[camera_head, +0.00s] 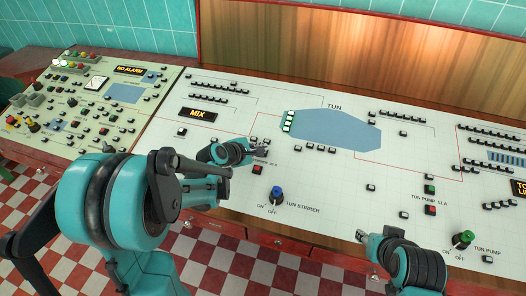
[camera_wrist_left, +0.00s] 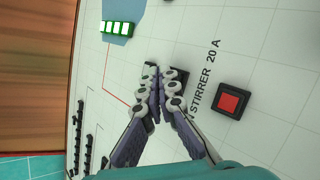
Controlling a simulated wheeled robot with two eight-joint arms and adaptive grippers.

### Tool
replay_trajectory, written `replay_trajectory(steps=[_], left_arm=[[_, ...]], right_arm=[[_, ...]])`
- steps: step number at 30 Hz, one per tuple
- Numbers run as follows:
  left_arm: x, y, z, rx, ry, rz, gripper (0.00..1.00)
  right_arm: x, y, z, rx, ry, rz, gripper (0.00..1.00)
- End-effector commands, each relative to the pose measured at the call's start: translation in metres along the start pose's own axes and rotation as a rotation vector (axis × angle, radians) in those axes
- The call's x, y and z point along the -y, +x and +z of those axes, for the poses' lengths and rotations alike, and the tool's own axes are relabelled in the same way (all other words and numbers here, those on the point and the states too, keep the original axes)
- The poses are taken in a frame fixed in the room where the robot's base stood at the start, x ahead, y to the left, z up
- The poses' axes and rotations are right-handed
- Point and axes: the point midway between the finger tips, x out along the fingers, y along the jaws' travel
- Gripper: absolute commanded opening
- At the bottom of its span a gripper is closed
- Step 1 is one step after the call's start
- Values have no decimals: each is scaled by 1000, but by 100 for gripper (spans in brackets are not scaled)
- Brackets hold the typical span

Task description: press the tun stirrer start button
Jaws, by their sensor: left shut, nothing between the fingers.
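My left gripper (camera_head: 262,150) is shut and empty, over the white panel by the tun stirrer label. In the left wrist view its fingertips (camera_wrist_left: 160,72) are together. Beside and partly behind one finger is a dark square button (camera_wrist_left: 181,76), at the end of the "STIRRER 20 A" label away from the red button (camera_wrist_left: 232,100). Its cap is mostly hidden, so I cannot tell its colour or whether a fingertip touches it. The red button (camera_head: 257,170) also shows in the head view, just below the gripper. My right gripper (camera_head: 366,254) is low at the right; its fingers are unclear.
A blue tun stirrer knob (camera_head: 277,194) with ON and OFF marks stands below the left gripper. The tun pump has a green button (camera_head: 430,189), a red button (camera_head: 430,210) and a green knob (camera_head: 463,239). A blue tun shape (camera_head: 335,130) lies beyond.

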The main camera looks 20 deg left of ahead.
Motion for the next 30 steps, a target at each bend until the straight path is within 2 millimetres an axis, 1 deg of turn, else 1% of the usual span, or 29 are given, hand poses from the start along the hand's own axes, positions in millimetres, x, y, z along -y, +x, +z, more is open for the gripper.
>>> replay_trajectory(steps=[17, 27, 30], left_arm=[[2, 2, -2, 0, 0, 0, 0], [-6, -8, 6, 0, 0, 0, 0], [-6, -9, 6, 0, 0, 0, 0]], right_arm=[[0, 2, 2, 0, 0, 0, 40], [0, -7, -5, 0, 0, 0, 40], [0, -8, -6, 0, 0, 0, 40]])
